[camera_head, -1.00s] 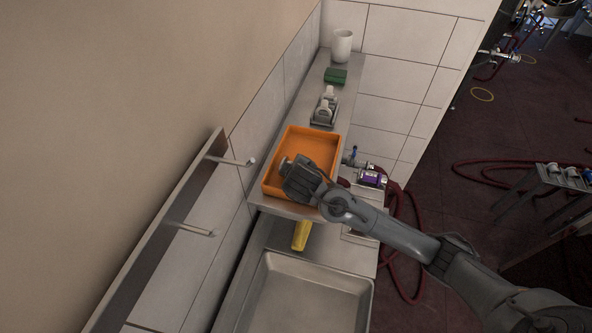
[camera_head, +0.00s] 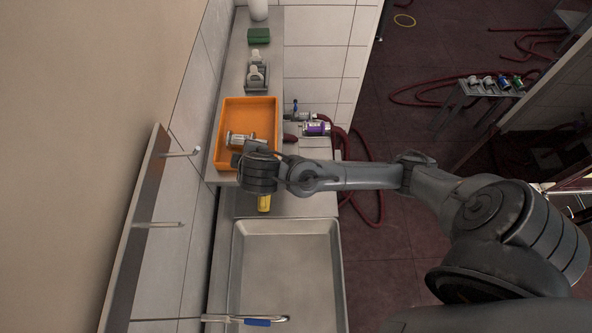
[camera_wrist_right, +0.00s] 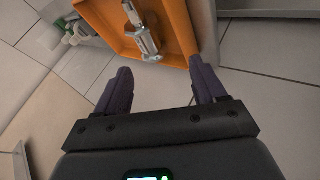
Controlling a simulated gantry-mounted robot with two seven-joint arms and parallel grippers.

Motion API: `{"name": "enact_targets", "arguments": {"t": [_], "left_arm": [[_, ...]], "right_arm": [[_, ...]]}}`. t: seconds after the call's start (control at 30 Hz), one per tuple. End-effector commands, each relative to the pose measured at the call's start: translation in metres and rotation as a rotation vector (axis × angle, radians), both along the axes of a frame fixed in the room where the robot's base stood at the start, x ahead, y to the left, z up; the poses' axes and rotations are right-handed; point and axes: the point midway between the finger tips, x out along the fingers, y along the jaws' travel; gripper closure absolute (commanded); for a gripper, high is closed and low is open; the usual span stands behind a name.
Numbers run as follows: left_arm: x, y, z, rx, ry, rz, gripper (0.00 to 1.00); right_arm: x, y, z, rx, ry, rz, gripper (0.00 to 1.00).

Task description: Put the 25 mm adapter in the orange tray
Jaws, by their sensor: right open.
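The orange tray (camera_head: 268,103) stands on the steel shelf by the wall. A silver metal fitting, seemingly the adapter (camera_head: 236,138), lies on the tray floor near its front left. Its size marking cannot be read. In the right wrist view the adapter (camera_wrist_right: 145,40) lies inside the tray (camera_wrist_right: 182,30), beyond the fingers and apart from them. My right gripper (camera_wrist_right: 162,85) is open with nothing between its fingers. In the head view my right arm covers the tray's near right corner, and the fingertips are mostly hidden. My left gripper does not show.
A steel basin (camera_head: 285,265) sits in front, with a yellow object (camera_head: 264,203) behind it. A purple-banded fitting (camera_head: 316,128) is right of the tray. Grey fittings (camera_head: 256,75), a green sponge (camera_head: 259,36) and a white cup (camera_head: 258,9) stand farther back. Wall pegs (camera_head: 160,225) project at left.

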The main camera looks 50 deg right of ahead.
Motion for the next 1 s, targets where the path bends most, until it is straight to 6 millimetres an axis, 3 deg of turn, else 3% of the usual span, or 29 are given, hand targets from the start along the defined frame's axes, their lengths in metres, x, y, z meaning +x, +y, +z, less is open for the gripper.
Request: {"name": "enact_targets", "arguments": {"t": [0.2, 0.3, 0.6, 0.8, 1.0], "left_arm": [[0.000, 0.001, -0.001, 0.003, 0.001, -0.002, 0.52], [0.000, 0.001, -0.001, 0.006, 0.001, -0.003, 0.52], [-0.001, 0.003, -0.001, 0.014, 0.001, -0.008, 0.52], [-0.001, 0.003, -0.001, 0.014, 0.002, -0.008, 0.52], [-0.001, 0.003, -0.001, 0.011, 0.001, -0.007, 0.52]], "right_arm": [[-0.060, 0.041, -0.047, 0.200, 0.107, 0.012, 0.30], [-0.095, 0.051, -0.065, 0.302, 0.157, -0.014, 0.30], [-0.183, 0.048, -0.099, 0.488, 0.270, -0.162, 0.30], [-0.208, 0.041, -0.106, 0.519, 0.297, -0.217, 0.30], [-0.211, 0.040, -0.107, 0.521, 0.302, -0.223, 0.30]]}}
